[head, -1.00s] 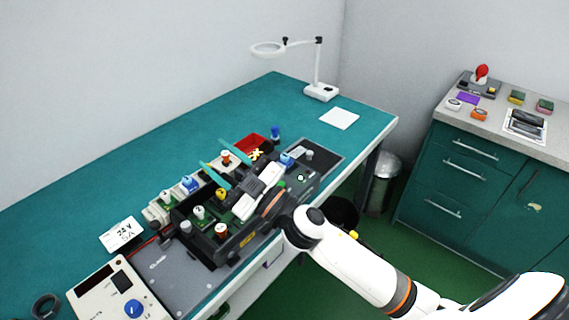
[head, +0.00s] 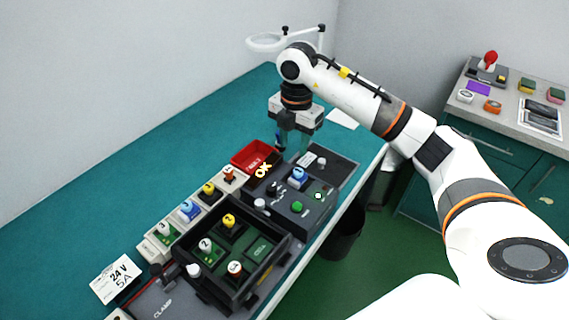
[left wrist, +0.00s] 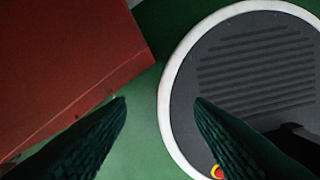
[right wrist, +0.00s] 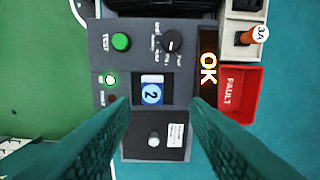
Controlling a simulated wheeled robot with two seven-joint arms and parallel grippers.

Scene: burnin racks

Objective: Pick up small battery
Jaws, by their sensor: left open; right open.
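Nothing in view is clearly recognisable as a small battery. A blue-topped piece marked 2 (right wrist: 152,92) sits in a slot of the dark test unit (right wrist: 178,68). The piece (head: 298,176) and unit (head: 320,208) also show in the head view. My right gripper (head: 293,150) is open and empty above the far end of the unit, fingers pointing down. In the right wrist view its fingertips (right wrist: 160,101) lie either side of the blue piece, apart from it. My left gripper (left wrist: 160,102) is open and empty over the green floor, outside the head view.
A red FAULT bin (right wrist: 239,92) stands beside the unit's OK display (right wrist: 208,68). A black open fixture (head: 235,240) holds several numbered parts. More stand along a pale rack (head: 160,243). A lamp (head: 268,41) stands behind. The table's left side (head: 100,215) is clear.

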